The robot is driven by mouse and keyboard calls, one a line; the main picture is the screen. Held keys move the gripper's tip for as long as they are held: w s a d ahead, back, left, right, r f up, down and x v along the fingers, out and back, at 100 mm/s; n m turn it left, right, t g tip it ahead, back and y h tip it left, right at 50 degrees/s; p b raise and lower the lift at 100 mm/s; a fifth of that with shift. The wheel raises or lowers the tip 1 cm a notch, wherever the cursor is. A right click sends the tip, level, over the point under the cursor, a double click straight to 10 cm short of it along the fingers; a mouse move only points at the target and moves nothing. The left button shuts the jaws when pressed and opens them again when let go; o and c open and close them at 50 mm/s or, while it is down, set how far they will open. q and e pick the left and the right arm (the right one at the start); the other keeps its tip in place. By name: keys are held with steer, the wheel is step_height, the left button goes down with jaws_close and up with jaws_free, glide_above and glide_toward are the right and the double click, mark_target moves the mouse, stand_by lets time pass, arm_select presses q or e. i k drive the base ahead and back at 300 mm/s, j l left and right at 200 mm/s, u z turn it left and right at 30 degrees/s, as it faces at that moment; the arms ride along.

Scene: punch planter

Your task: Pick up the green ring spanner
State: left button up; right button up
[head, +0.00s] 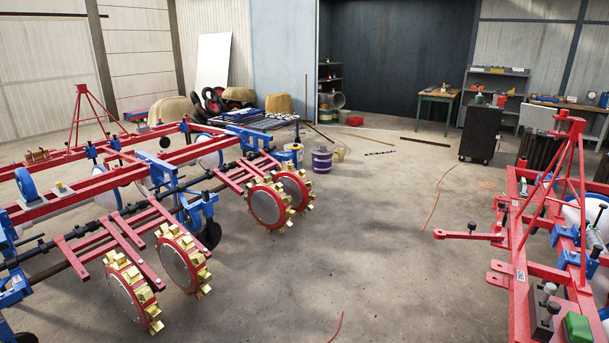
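I cannot make out a green ring spanner anywhere in the head view. Distant tools on the benches and shelves are too small to tell apart. Neither of my grippers is in view.
A red and blue planter frame (110,184) with gold-toothed punch wheels (270,204) fills the left. Another red frame (520,262) stands at right, with a green block (577,328). A black cabinet (480,135), wooden table (436,98) and grey shelf (498,75) stand behind. The middle floor is mostly clear.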

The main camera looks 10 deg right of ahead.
mark_target(523, 181)
steer(key=i+j, duration=0.25)
steer(key=i, duration=0.25)
steer(key=i+j+z, duration=0.1)
steer(key=i, duration=0.45)
steer(key=i+z, duration=0.45)
steer(key=i+j+z, duration=0.1)
steer(key=i+z, duration=0.35)
steer(key=i+u, duration=0.1)
steer(key=i, duration=0.55)
steer(key=i+l+u, duration=0.1)
steer(key=i, duration=0.6)
steer(key=i+z, duration=0.1)
steer(key=i, duration=0.55)
steer(key=i+j+z, duration=0.15)
steer(key=i, duration=0.45)
steer(key=i+z, duration=0.4)
steer(key=i+j+z, duration=0.1)
steer(key=i+z, duration=0.35)
steer(key=i, duration=0.2)
steer(key=i+z, duration=0.25)
steer(key=z, duration=0.15)
steer(key=i+z, duration=0.2)
steer(key=z, duration=0.15)
steer(key=i+j+z, duration=0.15)
steer(key=z, duration=0.25)
steer(key=i+j+z, duration=0.1)
steer(key=i+z, duration=0.3)
steer(key=i+j+z, duration=0.35)
steer(key=i, duration=0.4)
steer(key=l+z, duration=0.05)
